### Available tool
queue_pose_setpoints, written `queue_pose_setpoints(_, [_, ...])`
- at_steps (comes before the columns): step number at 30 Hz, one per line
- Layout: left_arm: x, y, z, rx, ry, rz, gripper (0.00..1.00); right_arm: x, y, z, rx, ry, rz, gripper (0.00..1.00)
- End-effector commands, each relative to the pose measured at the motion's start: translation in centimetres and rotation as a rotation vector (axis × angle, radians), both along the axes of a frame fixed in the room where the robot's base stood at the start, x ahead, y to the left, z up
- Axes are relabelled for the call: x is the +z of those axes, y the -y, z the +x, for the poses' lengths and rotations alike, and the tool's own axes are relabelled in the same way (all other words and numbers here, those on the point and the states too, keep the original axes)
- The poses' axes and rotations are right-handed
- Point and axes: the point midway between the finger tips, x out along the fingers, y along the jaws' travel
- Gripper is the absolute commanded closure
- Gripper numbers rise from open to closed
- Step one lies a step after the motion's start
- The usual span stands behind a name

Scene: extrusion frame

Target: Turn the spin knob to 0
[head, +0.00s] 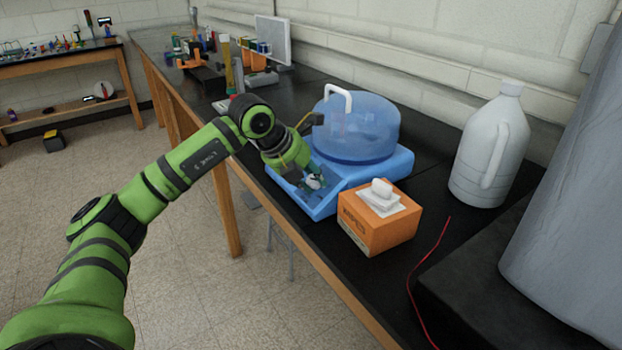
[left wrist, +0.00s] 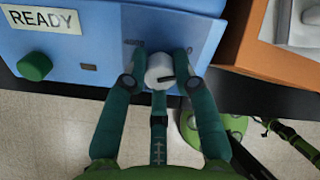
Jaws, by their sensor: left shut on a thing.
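The spin knob (left wrist: 160,72) is a round white knob with a dark line mark, on the sloped front panel of the blue machine (left wrist: 85,50). In the left wrist view my left gripper (left wrist: 165,65) has its dark green fingers on both sides of the knob, shut on it. In the head view the left gripper (head: 307,182) is at the machine's front panel (head: 325,207), with a bit of white between its fingers.
A green knob (left wrist: 34,66) and a READY label (left wrist: 45,20) are on the same panel. An orange tissue box (head: 365,232) stands close to the right. A white jug (head: 482,150) and a red wire (head: 425,275) are further right on the black bench.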

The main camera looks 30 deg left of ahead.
Motion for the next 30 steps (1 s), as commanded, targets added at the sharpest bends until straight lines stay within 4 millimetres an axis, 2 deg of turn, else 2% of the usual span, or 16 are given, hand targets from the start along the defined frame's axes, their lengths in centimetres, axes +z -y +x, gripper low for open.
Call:
queue_pose_setpoints(12, [-0.2, 0.13, -0.09, 0.132, -0.04, -0.08, 1.0, -0.06, 0.03, -0.03, 0.0, -0.001, 0.0, 0.42])
queue_pose_setpoints(27, [-0.28, 0.16, -0.13, 0.144, -0.045, -0.087, 1.0, -0.06, 0.05, -0.03, 0.0, -0.001, -0.001, 0.42])
queue_pose_setpoints(28, [-0.28, 0.16, -0.13, 0.144, -0.045, -0.087, 0.6, -0.06, 0.05, -0.03, 0.0, -0.001, -0.001, 0.42])
queue_pose_setpoints(29, [-0.28, 0.16, -0.13, 0.144, -0.045, -0.087, 0.48, -0.06, 0.05, -0.03, 0.0, -0.001, -0.001, 0.42])
queue_pose_setpoints(30, [-0.26, 0.15, -0.11, 0.144, -0.044, -0.087, 0.48, -0.06, 0.06, -0.02, 0.0, -0.001, -0.001, 0.42])
